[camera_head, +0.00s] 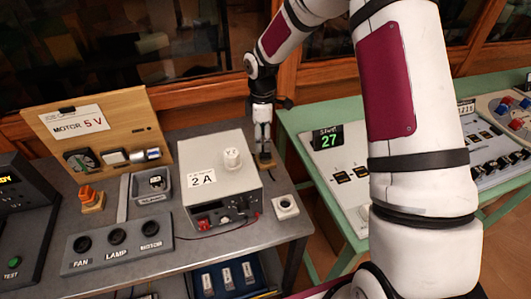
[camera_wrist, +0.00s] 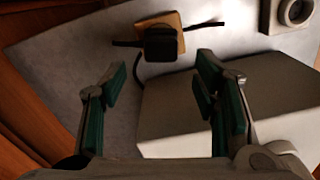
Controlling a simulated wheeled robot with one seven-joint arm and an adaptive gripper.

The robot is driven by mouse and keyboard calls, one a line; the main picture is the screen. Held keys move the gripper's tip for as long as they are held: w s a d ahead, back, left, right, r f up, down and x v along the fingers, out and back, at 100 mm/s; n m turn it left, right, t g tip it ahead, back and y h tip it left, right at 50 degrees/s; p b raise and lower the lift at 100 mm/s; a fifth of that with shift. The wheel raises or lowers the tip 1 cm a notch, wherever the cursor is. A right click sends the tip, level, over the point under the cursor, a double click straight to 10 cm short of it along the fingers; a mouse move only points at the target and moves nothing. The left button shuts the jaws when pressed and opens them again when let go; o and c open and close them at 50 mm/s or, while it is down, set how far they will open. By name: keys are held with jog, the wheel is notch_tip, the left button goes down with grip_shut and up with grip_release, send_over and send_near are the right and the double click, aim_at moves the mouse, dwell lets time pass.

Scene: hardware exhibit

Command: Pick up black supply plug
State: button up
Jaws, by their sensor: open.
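The black supply plug (camera_wrist: 161,44) shows in the wrist view as a dark block with a black cable, on a small wooden base (camera_wrist: 174,20). In the head view the wooden base (camera_head: 266,163) is partly visible behind the white 2 A box (camera_head: 218,172), and I cannot make out the plug there. My gripper (camera_wrist: 158,72) is open and empty, its green-padded fingers spread to either side of the plug's line and short of it in the picture. In the head view my gripper (camera_head: 262,135) points down over the base, beside the box.
The white box stands close beside my gripper. A small white block with a round hole (camera_head: 286,206) sits near the table's right edge. A grey panel of round sockets (camera_head: 118,237), a grey bin (camera_head: 151,188) and an upright wooden MOTOR 5 V board (camera_head: 112,115) stand left. A green table (camera_head: 310,124) is right.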

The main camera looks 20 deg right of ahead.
jog(key=f, duration=0.5)
jog(key=shift+s+d+p, duration=0.15)
jog(key=shift+d+p, duration=0.2)
jog(key=shift+d, duration=0.05)
jog(key=shift+c, duration=0.2)
jog(key=c, duration=1.2)
